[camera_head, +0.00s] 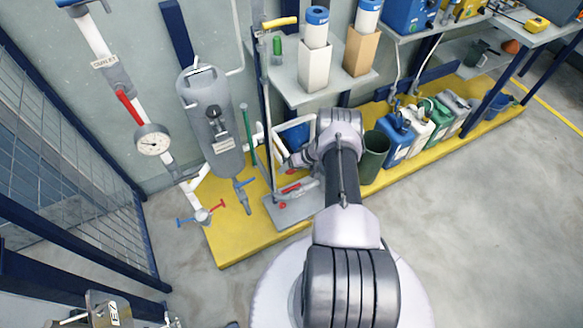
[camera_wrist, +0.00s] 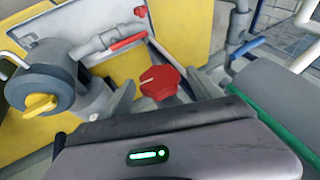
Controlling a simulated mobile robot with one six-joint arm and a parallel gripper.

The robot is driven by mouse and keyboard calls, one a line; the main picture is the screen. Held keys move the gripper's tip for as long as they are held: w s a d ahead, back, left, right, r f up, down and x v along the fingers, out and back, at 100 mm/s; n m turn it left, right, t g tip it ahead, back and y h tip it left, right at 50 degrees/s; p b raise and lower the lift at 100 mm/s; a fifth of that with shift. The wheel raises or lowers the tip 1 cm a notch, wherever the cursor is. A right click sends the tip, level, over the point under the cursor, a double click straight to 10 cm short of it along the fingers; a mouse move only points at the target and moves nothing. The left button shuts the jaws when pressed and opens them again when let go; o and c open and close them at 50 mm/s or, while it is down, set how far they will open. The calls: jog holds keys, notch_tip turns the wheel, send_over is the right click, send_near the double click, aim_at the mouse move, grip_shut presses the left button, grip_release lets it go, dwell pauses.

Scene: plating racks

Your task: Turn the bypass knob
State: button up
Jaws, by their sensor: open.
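A red faceted knob (camera_wrist: 160,82) with a pale mark on top sits between the two fingertips of my gripper (camera_wrist: 160,92) in the wrist view. My gripper is open, with one finger on each side of the knob. I cannot tell whether the fingers touch it. A yellow knob (camera_wrist: 40,103) on a round grey body is to the left. No readable label shows which knob is the bypass knob. In the head view my gripper (camera_head: 291,164) is low beside the grey plate, and my arm partly hides that area.
A red lever (camera_wrist: 128,41) and a small red knob (camera_wrist: 140,10) lie beyond the gripper. A green pipe (camera_wrist: 270,137) runs close on the right. A grey tank (camera_head: 208,115) stands left of the arm; a dark green bin (camera_head: 374,158) stands right. Open floor lies at right.

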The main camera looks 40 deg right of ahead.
jog(key=p+v, duration=0.7)
jog(key=v, duration=1)
jog(key=shift+w+a, duration=0.1)
jog(key=shift+a, duration=0.1)
